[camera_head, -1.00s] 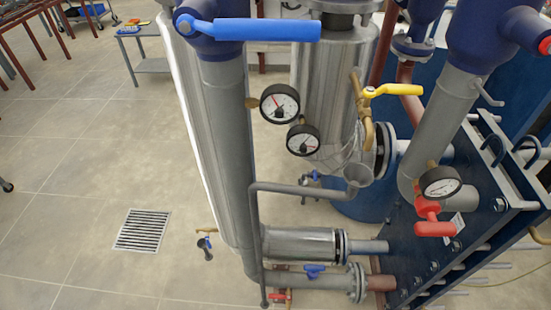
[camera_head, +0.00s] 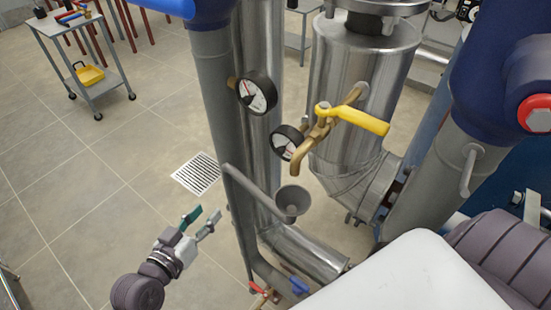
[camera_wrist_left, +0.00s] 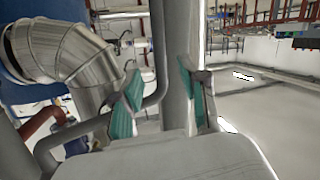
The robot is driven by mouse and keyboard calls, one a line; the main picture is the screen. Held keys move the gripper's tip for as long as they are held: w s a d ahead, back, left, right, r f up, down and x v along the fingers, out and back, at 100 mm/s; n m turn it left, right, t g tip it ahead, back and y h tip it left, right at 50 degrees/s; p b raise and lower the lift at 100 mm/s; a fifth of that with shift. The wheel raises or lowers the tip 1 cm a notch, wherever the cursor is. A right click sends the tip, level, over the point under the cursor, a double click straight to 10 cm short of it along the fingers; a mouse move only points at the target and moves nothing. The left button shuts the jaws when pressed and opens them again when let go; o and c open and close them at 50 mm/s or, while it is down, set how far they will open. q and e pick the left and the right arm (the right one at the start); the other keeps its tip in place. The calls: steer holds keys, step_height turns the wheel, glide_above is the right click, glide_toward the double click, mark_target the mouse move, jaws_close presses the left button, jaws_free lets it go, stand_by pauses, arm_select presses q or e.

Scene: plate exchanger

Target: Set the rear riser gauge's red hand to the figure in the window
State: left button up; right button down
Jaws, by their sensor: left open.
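Two round dial gauges with white faces and black rims show in the head view. The upper gauge (camera_head: 257,92) sits on the grey riser pipe, and the lower gauge (camera_head: 287,143) is partly behind the brass tap. Which one is the rear riser gauge I cannot tell. Their hands and figures are too small to read, and I make out no figure window. My left gripper (camera_head: 203,217) is open and empty, low and left of the riser, apart from both gauges. Its teal-padded fingers also show in the left wrist view (camera_wrist_left: 160,100). My right gripper is not in view.
A yellow-handled brass tap (camera_head: 350,116) and a grey funnel (camera_head: 291,201) stand beside the gauges. A steel column (camera_head: 350,85) rises behind. A floor drain (camera_head: 197,174) and a tool trolley (camera_head: 82,52) lie left, with free floor between.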

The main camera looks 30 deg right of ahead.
arm_select(q)
steer(key=s+d+r+m+g+h, duration=0.1)
steer(key=s+d+r+m+h, duration=0.1)
steer(key=s+r, duration=0.3)
steer(key=s+d+r+m+g+h, duration=0.1)
steer(key=s+d+r+h, duration=0.15)
steer(key=r, duration=0.55)
steer(key=p, duration=0.3)
glide_toward(278, 154)
steer(key=x, duration=0.7)
steer(key=shift+r, duration=0.15)
steer(key=shift+x, duration=0.8)
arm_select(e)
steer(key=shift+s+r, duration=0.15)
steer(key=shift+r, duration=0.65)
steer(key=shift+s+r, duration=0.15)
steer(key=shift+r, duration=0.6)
arm_select(q)
steer(key=shift+c, duration=0.2)
jaws_close()
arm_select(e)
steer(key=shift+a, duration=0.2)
